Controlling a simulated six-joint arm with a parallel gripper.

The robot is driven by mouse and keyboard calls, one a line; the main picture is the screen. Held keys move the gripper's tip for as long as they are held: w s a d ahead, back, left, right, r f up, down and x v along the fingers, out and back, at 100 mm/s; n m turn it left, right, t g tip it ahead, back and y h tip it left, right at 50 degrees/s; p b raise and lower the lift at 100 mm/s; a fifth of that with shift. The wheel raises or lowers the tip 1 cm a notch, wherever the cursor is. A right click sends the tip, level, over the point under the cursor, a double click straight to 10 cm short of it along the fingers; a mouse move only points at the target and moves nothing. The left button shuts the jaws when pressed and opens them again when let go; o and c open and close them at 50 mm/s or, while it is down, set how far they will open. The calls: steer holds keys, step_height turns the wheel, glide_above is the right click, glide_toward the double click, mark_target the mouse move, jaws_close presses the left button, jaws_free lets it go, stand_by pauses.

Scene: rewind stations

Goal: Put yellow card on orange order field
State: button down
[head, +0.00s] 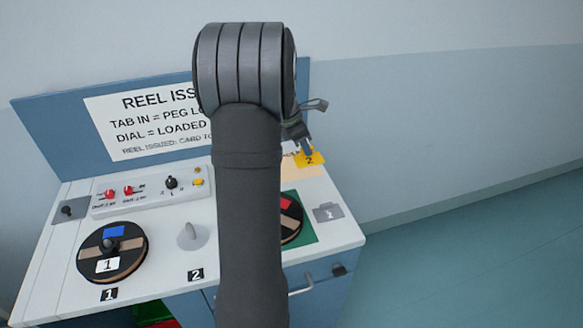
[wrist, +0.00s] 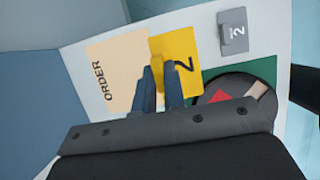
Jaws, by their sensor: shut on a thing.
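The yellow card (wrist: 178,58), marked 2, is between the fingertips of my gripper (wrist: 161,85) in the wrist view. My gripper is shut on it. The card also shows in the head view (head: 311,159), at the right end of the station. The pale orange order field (wrist: 116,72), lettered ORDER, lies beside and partly under the card in the wrist view. The card overlaps its edge in that picture; I cannot tell whether it touches the surface. In the head view the field (head: 297,170) is partly hidden by my arm.
A grey card marked 2 (wrist: 233,31) lies near the green square (wrist: 268,70), which bears a dark reel (wrist: 240,93). Reel 1 (head: 112,252), a grey peg (head: 190,237) and a switch panel (head: 150,190) are to the left. A sign board (head: 60,135) stands behind.

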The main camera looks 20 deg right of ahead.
steer(key=shift+s+d+f, duration=0.1)
steer(key=shift+s+d, duration=0.05)
steer(key=shift+d, duration=1.1)
steer(key=w+a+f, duration=0.2)
steer(key=w, duration=0.1)
steer(key=w+a+f, duration=0.4)
steer(key=w+a, duration=0.1)
steer(key=shift+w+f, duration=0.3)
steer(key=shift+f, duration=0.05)
steer(key=shift+a+f, duration=0.1)
steer(key=shift+f, duration=1.95)
steer(key=shift+f, duration=0.2)
steer(key=c, duration=1.5)
jaws_free()
steer(key=shift+r, duration=0.1)
steer(key=v, duration=1.2)
